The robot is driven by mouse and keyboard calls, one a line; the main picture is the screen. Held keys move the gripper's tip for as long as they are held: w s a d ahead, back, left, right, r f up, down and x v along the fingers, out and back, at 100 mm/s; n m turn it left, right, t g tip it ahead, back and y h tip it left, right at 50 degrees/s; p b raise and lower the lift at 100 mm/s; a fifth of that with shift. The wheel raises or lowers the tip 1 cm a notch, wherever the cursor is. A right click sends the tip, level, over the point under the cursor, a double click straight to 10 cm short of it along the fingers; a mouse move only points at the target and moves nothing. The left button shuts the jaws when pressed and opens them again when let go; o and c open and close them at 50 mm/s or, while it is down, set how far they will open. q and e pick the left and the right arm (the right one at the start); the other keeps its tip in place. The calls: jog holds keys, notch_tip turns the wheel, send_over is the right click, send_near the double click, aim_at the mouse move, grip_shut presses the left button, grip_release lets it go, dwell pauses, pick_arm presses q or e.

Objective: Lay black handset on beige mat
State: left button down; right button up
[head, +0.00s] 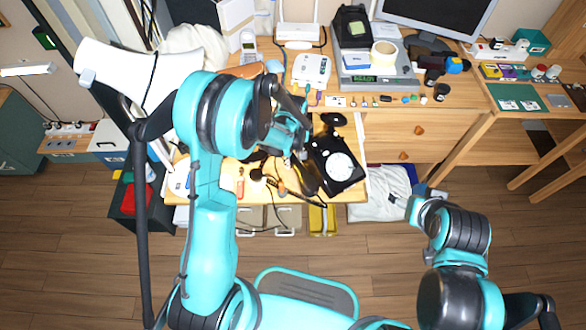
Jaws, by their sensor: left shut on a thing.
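A black dial phone (336,172) with a white round dial sits on the lower wooden desk surface. My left gripper (299,158) is just left of the phone, partly covered by its own arm. It is shut on the black handset (305,181), a dark elongated shape beside the phone's left side. I cannot tell whether the handset touches the desk. I cannot make out a beige mat; my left arm covers part of the desk. My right gripper (416,207) is at the right, away from the phone, and its finger opening is unclear.
Cables and small tools (268,181) clutter the desk left of the phone. A white bag (380,195) lies below, right of the desk.

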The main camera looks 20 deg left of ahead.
pick_arm(q)
jog(key=shift+f+b, duration=0.7)
jog(key=shift+f, duration=1.2)
jog(key=shift+f, duration=0.2)
jog(key=c, duration=1.2)
grip_release()
jog(key=shift+r, duration=0.2)
